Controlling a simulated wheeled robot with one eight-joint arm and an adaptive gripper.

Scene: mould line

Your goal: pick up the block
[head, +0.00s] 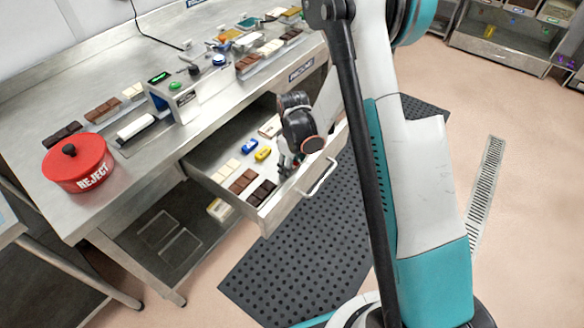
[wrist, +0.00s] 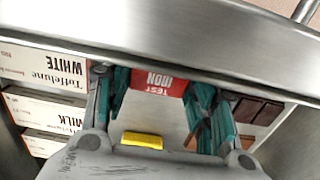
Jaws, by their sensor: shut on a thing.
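A red block (wrist: 158,82) with white lettering, "IRON TEST", sits between my gripper's teal fingers in the wrist view. My gripper (wrist: 158,90) is shut on it, close behind the drawer's metal front. In the head view my gripper (head: 285,166) reaches down into the open drawer (head: 232,203) near its right front. The block is mostly hidden by the gripper there. I cannot tell whether it touches the drawer floor.
The drawer also holds a yellow block (head: 263,153), a blue block (head: 249,145) and chocolate bars (head: 242,181). The wrist view shows white labelled boxes (wrist: 45,75) at left. A red reject tub (head: 78,165) stands on the bench. The drawer handle (head: 322,178) sticks out in front.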

